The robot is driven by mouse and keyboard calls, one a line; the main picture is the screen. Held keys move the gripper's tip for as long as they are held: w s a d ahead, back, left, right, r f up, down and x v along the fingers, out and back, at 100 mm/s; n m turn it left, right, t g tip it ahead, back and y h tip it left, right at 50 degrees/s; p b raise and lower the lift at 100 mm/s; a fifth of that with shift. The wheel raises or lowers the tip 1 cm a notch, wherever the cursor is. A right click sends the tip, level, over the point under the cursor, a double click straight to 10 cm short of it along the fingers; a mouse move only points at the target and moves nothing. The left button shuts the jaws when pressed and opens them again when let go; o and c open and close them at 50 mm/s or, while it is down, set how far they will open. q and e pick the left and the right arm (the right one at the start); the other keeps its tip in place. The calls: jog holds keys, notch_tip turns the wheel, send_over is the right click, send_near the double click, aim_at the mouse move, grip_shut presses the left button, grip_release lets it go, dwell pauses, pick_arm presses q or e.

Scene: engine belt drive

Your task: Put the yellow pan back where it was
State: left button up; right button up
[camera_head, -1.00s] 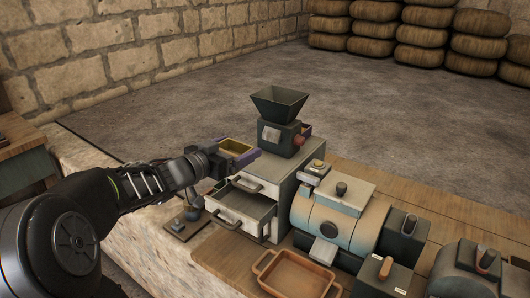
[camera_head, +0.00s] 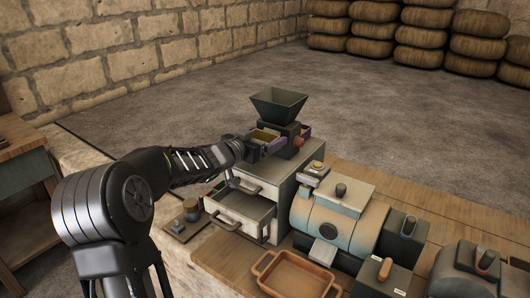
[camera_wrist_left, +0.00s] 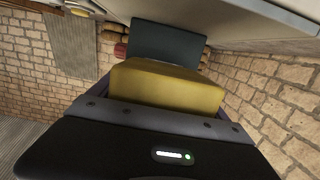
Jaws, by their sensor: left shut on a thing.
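The yellow pan (camera_head: 263,135) is held up just in front of the dark hopper machine (camera_head: 279,103), which stands on the drawer cabinet. In the left wrist view the pan (camera_wrist_left: 165,88) fills the space between the fingers, and a dark panel shows just beyond it. My left gripper (camera_head: 277,141) is shut on the pan, its purple fingers on either side. The gripper and fingers hide part of the machine's lower body. I cannot tell whether the pan touches the machine. My right gripper is not in view.
The cabinet's drawers (camera_head: 246,208) stand pulled out below the left arm. An orange tray (camera_head: 294,274) lies on the bench in front. A rounded machine (camera_head: 337,222) stands to the right of the cabinet. A small device (camera_head: 188,217) sits at the left.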

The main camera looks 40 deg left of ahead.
pick_arm(q)
notch_tip(320, 180, down, 4)
jog(key=shift+f+b, duration=0.25)
jog(key=shift+b, duration=0.1)
jog(key=shift+w+f, duration=0.15)
jog(key=shift+w, duration=0.05)
jog(key=shift+f, duration=0.15)
jog(key=o, duration=1.5)
jog(key=shift+c, duration=0.2)
